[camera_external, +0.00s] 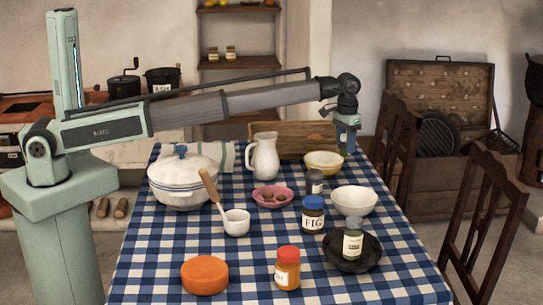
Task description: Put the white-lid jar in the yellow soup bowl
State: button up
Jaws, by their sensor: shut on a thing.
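The yellow soup bowl (324,168) stands upright near the back of the checked table, with a pale inside. My gripper (346,150) points down just right of and beside this bowl, low near the table's back right. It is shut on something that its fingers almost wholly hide. I take this for the white-lid jar, as no white lid shows clearly elsewhere on the table. Whether it touches the table or the bowl I cannot tell.
A small grey-lidded jar (314,183) stands in front of the yellow bowl. A white bowl (354,203), blue-lidded jar (312,217), pink dish (272,203) and white pitcher (264,160) stand around. A wooden board (300,135) is behind.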

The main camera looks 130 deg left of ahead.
jog(key=n, duration=0.1)
send_over(325, 160)
jog(key=w+d, duration=0.4)
jog(key=w, duration=0.1)
jog(key=shift+s, duration=1.05)
jog(key=shift+m, duration=0.3)
jog(key=shift+d+f, duration=0.2)
jog(key=shift+f, duration=2.15)
jog(key=shift+d+f, duration=0.15)
jog(key=shift+f, duration=2.2)
jog(key=shift+f, duration=0.1)
jog(key=o, duration=1.1)
notch_tip(325, 160, up, 12)
